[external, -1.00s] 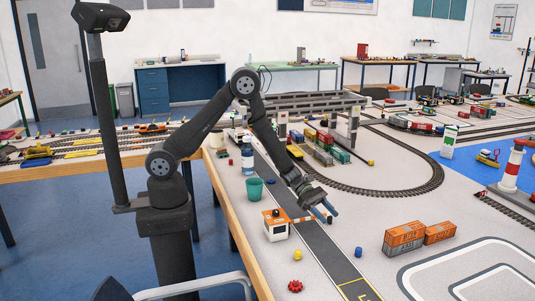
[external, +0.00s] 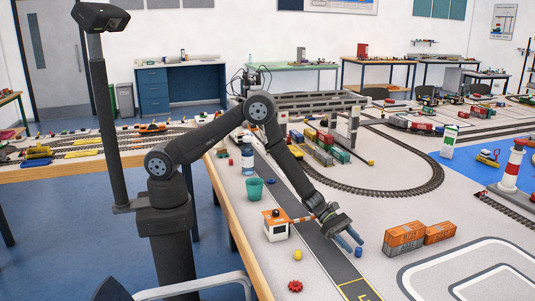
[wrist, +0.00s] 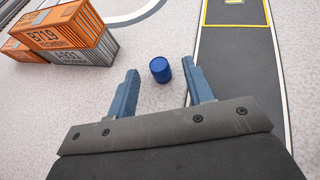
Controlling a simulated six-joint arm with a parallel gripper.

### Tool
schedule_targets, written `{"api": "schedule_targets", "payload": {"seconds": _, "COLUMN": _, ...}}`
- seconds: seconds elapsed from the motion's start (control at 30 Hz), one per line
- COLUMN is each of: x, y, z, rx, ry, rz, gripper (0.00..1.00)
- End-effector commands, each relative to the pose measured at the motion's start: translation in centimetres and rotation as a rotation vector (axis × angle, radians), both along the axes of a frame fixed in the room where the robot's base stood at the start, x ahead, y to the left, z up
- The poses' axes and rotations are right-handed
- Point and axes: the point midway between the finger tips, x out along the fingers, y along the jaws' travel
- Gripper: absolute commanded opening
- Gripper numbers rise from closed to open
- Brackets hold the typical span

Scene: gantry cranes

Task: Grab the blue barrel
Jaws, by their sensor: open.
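The blue barrel (external: 358,252) is small and stands on the pale table beside the dark road strip. In the wrist view the barrel (wrist: 160,69) lies ahead of and between the two blue fingers, a little nearer the right one. My gripper (external: 350,241) is open and empty, just above and beside the barrel in the external view. The wrist view shows the gripper (wrist: 163,90) with a wide gap between its fingers. I see no contact with the barrel.
Orange and grey containers (external: 404,238) stand to the right of the barrel. A small white kiosk with an orange roof (external: 277,231), a yellow barrel (external: 297,254) and a red gear-like piece (external: 295,286) lie to the left. The table around the barrel is clear.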

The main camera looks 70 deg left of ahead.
Motion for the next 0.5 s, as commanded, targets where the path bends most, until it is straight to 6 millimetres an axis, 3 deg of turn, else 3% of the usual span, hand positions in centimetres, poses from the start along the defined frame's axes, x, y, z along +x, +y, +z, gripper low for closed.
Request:
{"api": "schedule_targets", "payload": {"seconds": 0.2, "x": 1.0, "y": -2.5, "z": -1.5, "rx": 0.000, "ry": -0.001, "rz": 0.000, "gripper": 0.47}}
{"api": "schedule_targets", "payload": {"seconds": 0.5, "x": 1.2, "y": -3.0, "z": -1.7, "rx": 0.001, "ry": 0.000, "rz": 0.000, "gripper": 0.47}}
